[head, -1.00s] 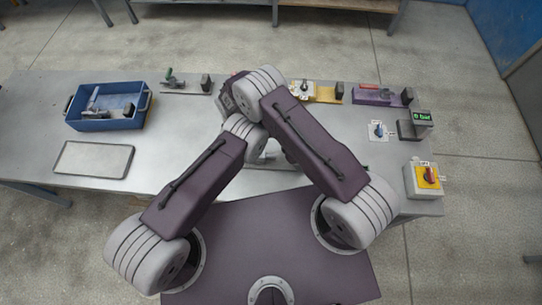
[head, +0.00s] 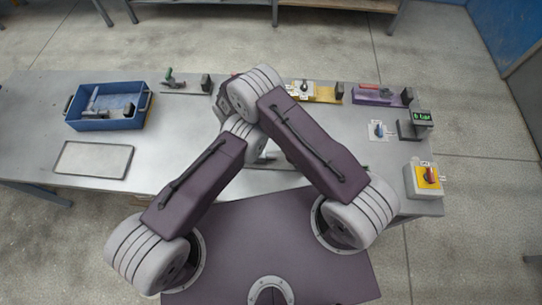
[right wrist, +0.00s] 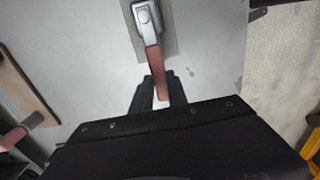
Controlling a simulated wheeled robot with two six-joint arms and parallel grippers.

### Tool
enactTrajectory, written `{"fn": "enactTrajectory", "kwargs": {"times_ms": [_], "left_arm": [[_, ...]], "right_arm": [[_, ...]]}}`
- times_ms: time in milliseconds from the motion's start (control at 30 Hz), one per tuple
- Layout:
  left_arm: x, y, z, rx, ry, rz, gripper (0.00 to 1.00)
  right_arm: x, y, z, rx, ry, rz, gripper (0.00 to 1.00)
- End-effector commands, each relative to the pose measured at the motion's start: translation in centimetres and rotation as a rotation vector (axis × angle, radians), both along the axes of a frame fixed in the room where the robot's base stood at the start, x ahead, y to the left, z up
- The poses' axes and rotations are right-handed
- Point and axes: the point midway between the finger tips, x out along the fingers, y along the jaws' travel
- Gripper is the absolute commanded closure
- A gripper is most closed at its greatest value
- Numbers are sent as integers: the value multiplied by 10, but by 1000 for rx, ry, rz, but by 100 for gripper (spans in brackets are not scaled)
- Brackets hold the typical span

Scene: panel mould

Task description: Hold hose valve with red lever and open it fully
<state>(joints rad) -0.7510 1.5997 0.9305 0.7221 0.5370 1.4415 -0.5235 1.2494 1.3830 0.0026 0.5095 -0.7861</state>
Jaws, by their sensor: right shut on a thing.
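A red lever (right wrist: 153,68) on a silver valve fitting (right wrist: 146,18) shows in the right wrist view. The fitting lies on a grey plate at the top of that view. My right gripper (right wrist: 159,92) has its dark fingers on both sides of the lever's near end and is shut on it. In the head view my arms cross over the middle of the table and hide both grippers and this valve. My left gripper shows in neither view.
A blue bin (head: 108,121) and a grey tray (head: 93,159) are on the left of the table. Fixtures stand along the back: a green-handled one (head: 172,84), a yellow-based one (head: 322,95) and a purple-based one (head: 376,98).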

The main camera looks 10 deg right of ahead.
Motion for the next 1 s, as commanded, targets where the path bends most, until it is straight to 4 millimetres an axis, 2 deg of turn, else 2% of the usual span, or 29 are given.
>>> {"fn": "enactTrajectory", "kwargs": {"times_ms": [33, 67, 100, 133, 433, 533, 800, 1000], "left_arm": [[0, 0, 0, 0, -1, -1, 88], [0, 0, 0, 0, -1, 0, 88], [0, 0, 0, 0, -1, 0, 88], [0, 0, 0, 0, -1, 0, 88], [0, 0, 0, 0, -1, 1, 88], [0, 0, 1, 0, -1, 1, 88], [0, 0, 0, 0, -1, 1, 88], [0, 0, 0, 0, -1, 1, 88]], "right_arm": [[0, 0, 0, -1, 1, 0, 100], [0, 0, 0, -1, 1, 0, 75], [0, 0, 0, -1, 1, -1, 64], [0, 0, 0, -1, 1, -1, 58], [0, 0, 1, 0, 0, -1, 58], [1, 0, 10, 1, -1, -1, 58], [1, 0, 78, 2, -4, -1, 58], [1, 0, 112, 0, 0, -1, 58]]}}
